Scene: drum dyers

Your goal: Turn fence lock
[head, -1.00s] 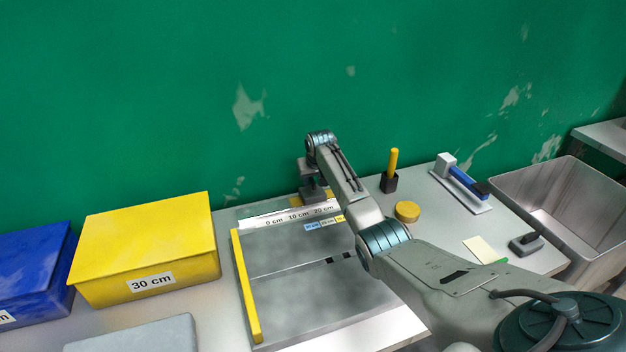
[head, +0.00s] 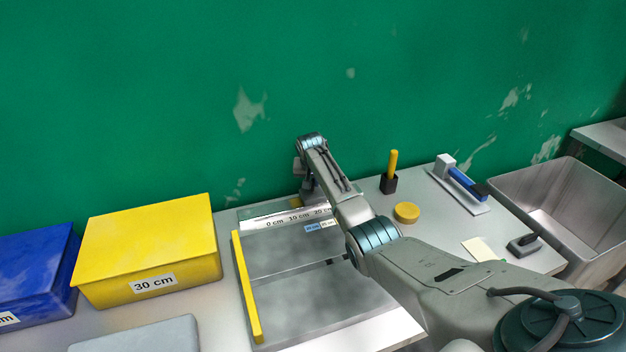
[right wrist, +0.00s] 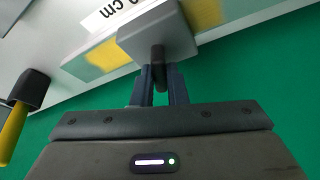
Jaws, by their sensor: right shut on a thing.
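The fence lock shows in the right wrist view as a grey block (right wrist: 165,35) with a dark stem (right wrist: 158,55). My right gripper (right wrist: 158,78) is shut on the dark stem, with a finger on each side. In the head view my right gripper (head: 307,188) is at the back edge of the cutting board (head: 320,290), by the scale strip (head: 262,222). My own wrist hides most of the lock there. My left gripper is not in view.
A yellow bar (head: 247,290) lies along the board's left side. A yellow 30 cm box (head: 145,245) and a blue box (head: 35,270) stand left. To the right are a yellow-handled tool (head: 391,170), a yellow disc (head: 406,212) and a grey bin (head: 560,195). The green wall is close behind.

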